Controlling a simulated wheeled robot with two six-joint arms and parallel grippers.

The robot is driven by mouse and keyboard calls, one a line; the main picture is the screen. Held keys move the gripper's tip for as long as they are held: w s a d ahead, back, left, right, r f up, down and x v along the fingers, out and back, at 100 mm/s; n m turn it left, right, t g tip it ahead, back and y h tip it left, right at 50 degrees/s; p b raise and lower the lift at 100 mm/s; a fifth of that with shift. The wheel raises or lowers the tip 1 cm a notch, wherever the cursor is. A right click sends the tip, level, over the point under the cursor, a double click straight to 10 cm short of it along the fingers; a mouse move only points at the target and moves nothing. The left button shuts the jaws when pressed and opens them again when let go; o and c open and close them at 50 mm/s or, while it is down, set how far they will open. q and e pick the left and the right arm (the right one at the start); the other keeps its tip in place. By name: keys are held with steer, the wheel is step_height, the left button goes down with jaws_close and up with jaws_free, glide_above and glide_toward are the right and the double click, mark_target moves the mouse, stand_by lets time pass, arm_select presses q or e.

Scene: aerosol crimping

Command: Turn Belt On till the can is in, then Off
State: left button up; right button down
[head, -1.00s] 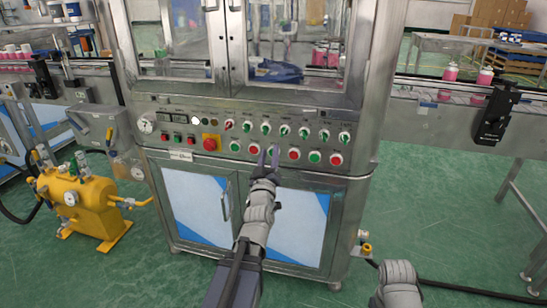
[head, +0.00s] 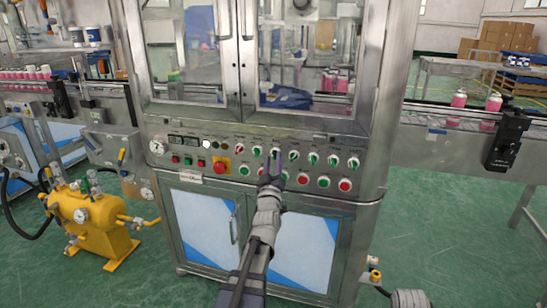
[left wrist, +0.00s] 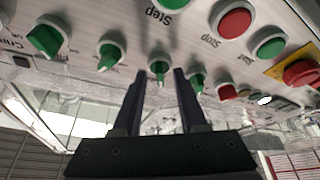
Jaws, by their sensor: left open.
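The control panel (head: 215,150) of the crimping machine has an upper row of switch knobs and a lower row of red and green buttons. My left gripper (head: 272,160) is open in front of the upper row. In the left wrist view its fingertips (left wrist: 160,73) frame one green switch knob (left wrist: 158,69), with no visible grip on it. Which label that knob carries is not readable. Pink cans with white tops (head: 493,102) stand on the conveyor (head: 435,121) at right. More pink cans (head: 335,82) show behind the machine's glass. My right gripper is out of view.
Neighbouring green knobs (left wrist: 110,56) sit close to the fingers. A red emergency button on a yellow plate (head: 221,167) is left of the gripper. A yellow tank unit (head: 92,222) stands on the floor at left. The floor at right is mostly clear.

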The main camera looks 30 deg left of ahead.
arm_select(q)
steer(key=shift+w+a+r, duration=0.15)
steer(key=shift+w, duration=0.2)
steer(key=shift+c, duration=0.2)
jaws_close()
